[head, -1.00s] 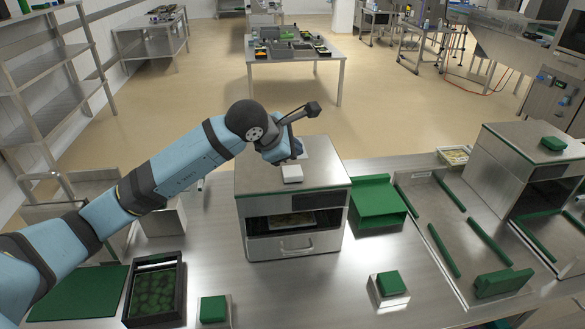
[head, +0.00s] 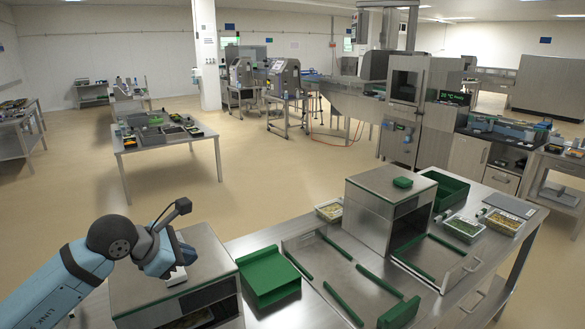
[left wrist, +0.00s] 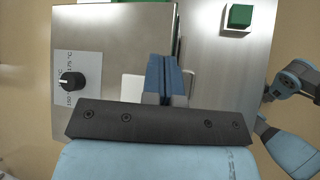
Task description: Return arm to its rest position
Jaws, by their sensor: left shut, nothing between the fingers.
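My left gripper (head: 176,277) is above the top of the near steel sealer box (head: 200,240) at the lower left of the head view. In the left wrist view my left gripper (left wrist: 166,97) has its blue fingers together, with nothing between them. A white pad (left wrist: 132,88) on the sealer top (left wrist: 110,45) lies just left of the fingers and partly behind them. A black knob (left wrist: 72,82) on a white label is further left. Blue arm parts of mine show at the right of the wrist view; the right gripper's jaws cannot be made out.
A green stand (head: 268,278) is beside the sealer, then a steel tray with green rails (head: 335,265). A second steel box (head: 388,205) has a green block (head: 402,182) on top. A green block (left wrist: 239,16) shows in the wrist view. Floor behind the bench is open.

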